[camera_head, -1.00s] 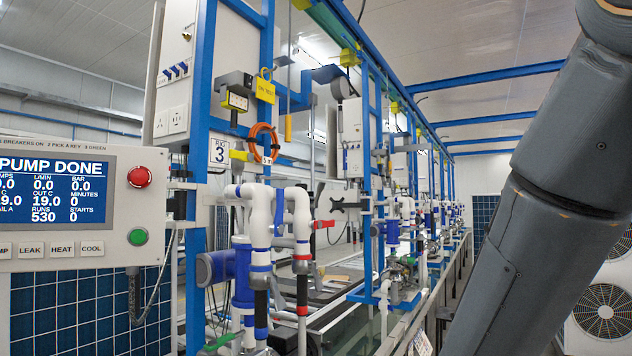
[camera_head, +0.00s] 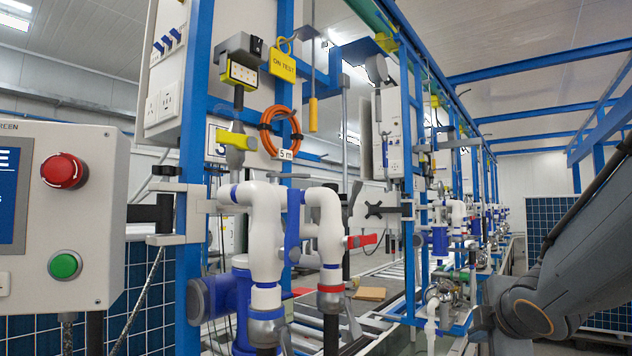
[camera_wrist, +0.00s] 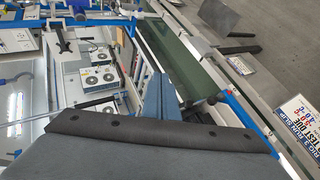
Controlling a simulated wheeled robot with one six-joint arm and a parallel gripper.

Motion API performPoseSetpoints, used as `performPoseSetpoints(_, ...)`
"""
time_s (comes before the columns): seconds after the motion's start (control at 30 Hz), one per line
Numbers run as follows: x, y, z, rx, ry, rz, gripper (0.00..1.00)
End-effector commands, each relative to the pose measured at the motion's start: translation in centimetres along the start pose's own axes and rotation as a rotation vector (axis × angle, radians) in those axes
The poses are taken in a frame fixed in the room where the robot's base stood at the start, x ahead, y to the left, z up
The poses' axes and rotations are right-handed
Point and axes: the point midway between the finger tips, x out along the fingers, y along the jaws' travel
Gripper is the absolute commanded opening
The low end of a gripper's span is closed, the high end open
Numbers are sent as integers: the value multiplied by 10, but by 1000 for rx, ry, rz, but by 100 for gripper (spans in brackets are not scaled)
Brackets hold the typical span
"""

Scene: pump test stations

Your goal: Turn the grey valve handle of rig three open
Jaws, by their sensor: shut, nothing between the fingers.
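Rig three's white pipe loop (camera_head: 262,225) stands in the middle of the head view, with blue and red bands. A red lever (camera_head: 362,240) sticks out right of the loop. A grey lever-like part (camera_head: 354,198) shows just above it; I cannot tell for sure that it is the valve handle. The rig number sign (camera_head: 214,140) is mostly covered by a yellow-handled part (camera_head: 237,140). My gripper (camera_wrist: 157,78) is shut and empty in the wrist view, above the bench side and apart from the pipes. In the head view only my arm shows, low at right.
A control box with a red button (camera_head: 64,171) and green button (camera_head: 66,265) stands at the left. An orange cable coil (camera_head: 281,132) and yellow tag (camera_head: 283,63) hang on the blue frame (camera_head: 194,100). A sign board (camera_wrist: 297,122) lies at the right in the wrist view.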

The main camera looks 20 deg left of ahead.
Motion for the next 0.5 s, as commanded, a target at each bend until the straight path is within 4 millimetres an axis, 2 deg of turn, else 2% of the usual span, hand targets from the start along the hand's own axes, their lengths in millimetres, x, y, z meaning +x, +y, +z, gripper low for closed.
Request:
performPoseSetpoints(0.03,-14,50,-29,-214,74,122,0)
performPoseSetpoints(0.1,-40,109,-74,-541,161,302,0)
performPoseSetpoints(0.2,-90,167,-137,-975,240,553,0)
performPoseSetpoints(0.3,-140,196,-187,-1323,278,769,0)
performPoseSetpoints(0.33,-152,200,-198,-1407,283,823,0)
performPoseSetpoints(0.4,-177,206,-218,-1567,290,927,0)
performPoseSetpoints(0.5,-199,208,-235,-1710,292,1024,0)
